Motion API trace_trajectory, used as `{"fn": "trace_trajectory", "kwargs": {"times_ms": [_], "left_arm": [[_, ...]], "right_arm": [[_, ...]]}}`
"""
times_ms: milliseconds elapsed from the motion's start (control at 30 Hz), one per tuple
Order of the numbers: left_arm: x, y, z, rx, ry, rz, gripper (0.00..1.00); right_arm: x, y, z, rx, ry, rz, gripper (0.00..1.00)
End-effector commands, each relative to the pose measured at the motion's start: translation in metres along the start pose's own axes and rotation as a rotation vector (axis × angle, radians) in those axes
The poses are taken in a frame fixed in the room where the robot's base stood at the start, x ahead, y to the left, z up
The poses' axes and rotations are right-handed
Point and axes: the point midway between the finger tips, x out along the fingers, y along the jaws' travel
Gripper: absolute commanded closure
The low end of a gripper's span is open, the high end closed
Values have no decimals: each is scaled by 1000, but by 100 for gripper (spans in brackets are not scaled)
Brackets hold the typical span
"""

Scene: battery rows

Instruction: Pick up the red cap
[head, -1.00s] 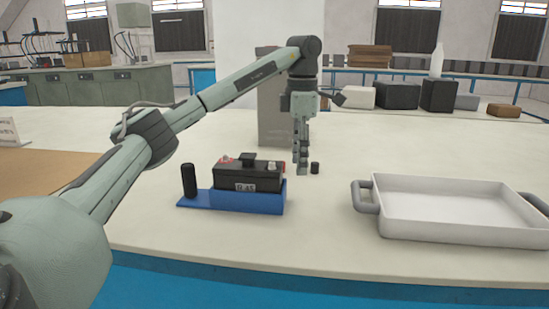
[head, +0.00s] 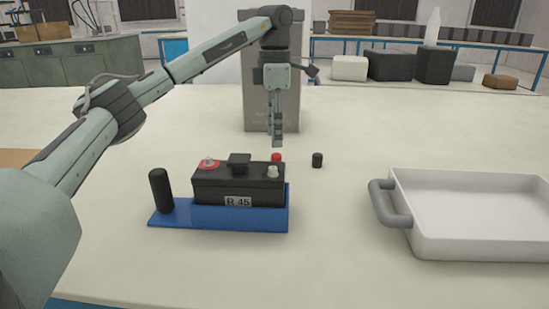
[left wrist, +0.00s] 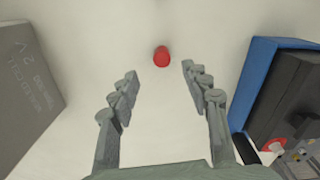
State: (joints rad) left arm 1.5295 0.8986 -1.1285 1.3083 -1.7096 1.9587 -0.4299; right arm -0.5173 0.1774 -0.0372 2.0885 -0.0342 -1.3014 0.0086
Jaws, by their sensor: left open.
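The red cap (head: 276,157) stands on the white table just behind the battery, partly hidden by it in the head view. In the left wrist view the red cap (left wrist: 161,57) lies on the table, beyond the fingertips and between their lines. My left gripper (head: 277,143) points down above and behind the battery, close over the red cap in the head view. Its two fingers (left wrist: 157,75) are spread apart with nothing between them. My right gripper is not in view.
The black battery (head: 238,187) sits on a blue holder (head: 175,218) with a black cylinder (head: 161,190). A small black cap (head: 317,160) stands to the right. A grey box (head: 257,100) stands behind the gripper. A white tray (head: 440,251) lies at right.

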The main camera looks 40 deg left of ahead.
Motion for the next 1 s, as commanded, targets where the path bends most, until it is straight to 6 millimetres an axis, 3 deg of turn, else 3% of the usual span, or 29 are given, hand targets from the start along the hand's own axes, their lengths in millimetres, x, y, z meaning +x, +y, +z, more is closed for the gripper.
{"fn": "trace_trajectory", "kwargs": {"times_ms": [400, 700, 1000], "left_arm": [[56, -4, 2, -1, 1, 0, 53], [61, -4, 2, -1, 0, 1, 53], [60, -4, 2, -1, 0, 0, 89]], "right_arm": [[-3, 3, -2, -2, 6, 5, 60], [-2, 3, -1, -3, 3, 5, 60], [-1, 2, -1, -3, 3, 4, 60]]}}
